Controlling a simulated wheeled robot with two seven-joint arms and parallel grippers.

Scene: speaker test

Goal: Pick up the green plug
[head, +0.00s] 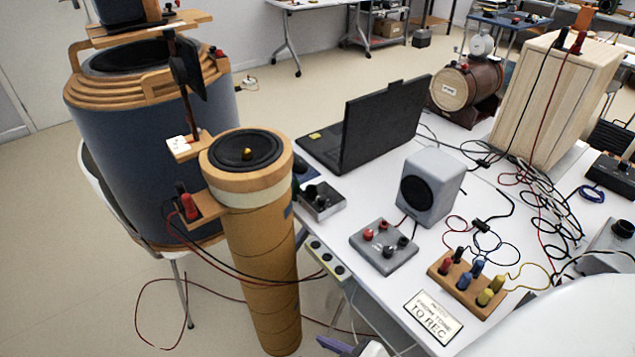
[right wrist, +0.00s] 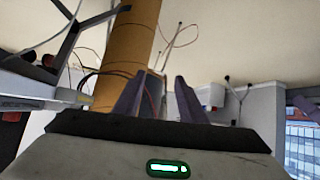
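I cannot pick out a green plug in either view. A wooden block (head: 466,283) on the white table holds several upright plugs. A red plug (head: 445,265), blue plugs (head: 464,281) and yellow plugs (head: 485,297) can be told apart on it. My right gripper (right wrist: 160,82) shows in the right wrist view with its two purple fingers apart and nothing seen between them. A purple piece at the head view's bottom edge may be part of a gripper; I cannot tell which. My left gripper is not clearly seen.
A grey box with terminals (head: 384,250), a grey speaker (head: 430,187), an open laptop (head: 365,130) and loose cables share the table. A tall cardboard tube (head: 262,265) stands at its left edge; it also shows in the right wrist view (right wrist: 128,45). A label card (head: 432,317) lies in front.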

